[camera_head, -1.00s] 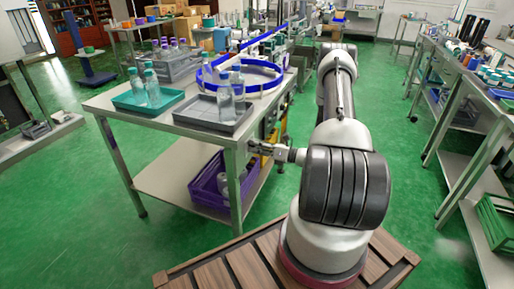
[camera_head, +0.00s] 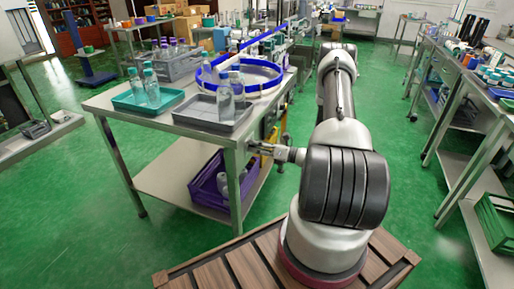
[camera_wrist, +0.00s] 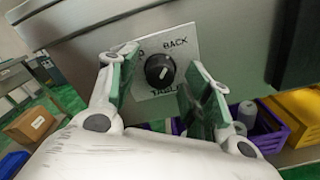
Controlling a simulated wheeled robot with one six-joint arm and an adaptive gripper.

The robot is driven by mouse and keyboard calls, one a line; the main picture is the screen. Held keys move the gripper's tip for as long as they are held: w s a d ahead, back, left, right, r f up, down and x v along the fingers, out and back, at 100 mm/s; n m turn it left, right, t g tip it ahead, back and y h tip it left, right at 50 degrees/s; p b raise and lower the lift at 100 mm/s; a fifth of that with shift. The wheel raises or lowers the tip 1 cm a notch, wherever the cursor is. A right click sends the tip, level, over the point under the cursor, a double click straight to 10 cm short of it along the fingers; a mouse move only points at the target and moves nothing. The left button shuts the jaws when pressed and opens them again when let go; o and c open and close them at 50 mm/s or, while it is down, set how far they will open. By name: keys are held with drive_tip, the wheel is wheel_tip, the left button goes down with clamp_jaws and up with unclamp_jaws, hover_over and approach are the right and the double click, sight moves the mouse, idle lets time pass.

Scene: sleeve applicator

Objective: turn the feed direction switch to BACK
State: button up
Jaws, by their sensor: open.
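The feed direction switch (camera_wrist: 159,70) is a round black knob on a white label plate (camera_wrist: 185,43), on the grey metal side of the workbench. "BACK" is printed at the plate's upper right; "TABLE" shows below the knob, and the lettering at the left is partly covered by a finger. A pale mark shows on the knob, too small for me to tell its exact direction. My gripper (camera_wrist: 162,64) is open, with one green-padded finger to the left of the knob and one to the right. Gaps show on both sides. The switch cannot be made out in the head view.
The workbench (camera_head: 175,123) carries a teal tray (camera_head: 122,104) and a grey tray (camera_head: 190,121) with bottles. A purple crate (camera_head: 208,190) stands on its lower shelf; in the wrist view it shows below right, beside a yellow bin (camera_wrist: 300,112). Green floor is open around the bench.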

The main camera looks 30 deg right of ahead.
drive_tip(key=v, duration=1.2)
